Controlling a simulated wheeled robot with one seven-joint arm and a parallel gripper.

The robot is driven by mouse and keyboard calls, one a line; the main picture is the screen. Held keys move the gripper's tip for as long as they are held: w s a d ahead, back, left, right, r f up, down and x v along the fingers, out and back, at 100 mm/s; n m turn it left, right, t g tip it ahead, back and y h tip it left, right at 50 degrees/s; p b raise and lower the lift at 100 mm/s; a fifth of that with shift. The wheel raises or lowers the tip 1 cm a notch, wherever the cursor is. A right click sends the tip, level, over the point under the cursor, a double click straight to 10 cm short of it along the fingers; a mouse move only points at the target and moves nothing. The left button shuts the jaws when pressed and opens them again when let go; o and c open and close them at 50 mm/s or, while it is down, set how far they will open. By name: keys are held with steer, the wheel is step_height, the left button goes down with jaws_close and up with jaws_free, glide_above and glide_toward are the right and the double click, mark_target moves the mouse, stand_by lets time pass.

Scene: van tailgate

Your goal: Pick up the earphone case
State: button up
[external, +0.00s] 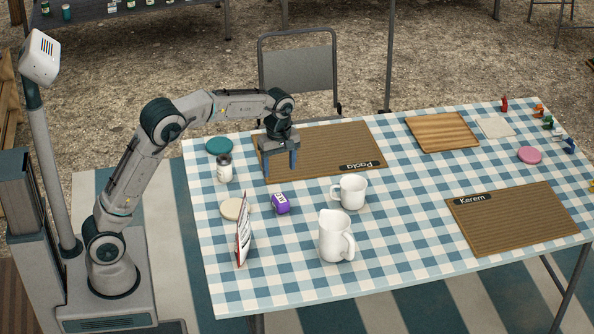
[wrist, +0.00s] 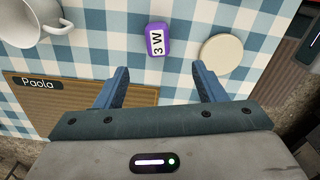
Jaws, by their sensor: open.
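The earphone case looks to be the small purple, rounded case (external: 281,203) with a white label, lying on the checked tablecloth. In the wrist view the case (wrist: 158,40) shows a label reading "3 W" and lies beyond my fingertips, between their lines. My gripper (external: 282,168) is open and empty, pointing down above the "Paola" placemat (external: 330,140). In the wrist view my gripper (wrist: 162,80) has its two blue fingers wide apart. The case is apart from the fingers.
A cream disc (external: 235,209) and a standing sign (external: 243,230) are left of the case. A white mug (external: 349,191) and white pitcher (external: 335,237) are right of it. A small jar (external: 224,168) and teal disc (external: 219,146) stand farther back.

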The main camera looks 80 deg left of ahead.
mark_target(281, 197)
step_height(281, 197, down, 8)
steer(key=shift+f+b, duration=0.15)
steer(key=shift+b, duration=0.45)
steer(key=f, duration=0.2)
steer(key=f+b, duration=0.1)
steer(key=f, duration=0.2)
steer(key=shift+w+a+f, duration=0.15)
steer(key=shift+a+f, duration=0.05)
steer(key=shift+f, duration=0.1)
steer(key=c, duration=1.1)
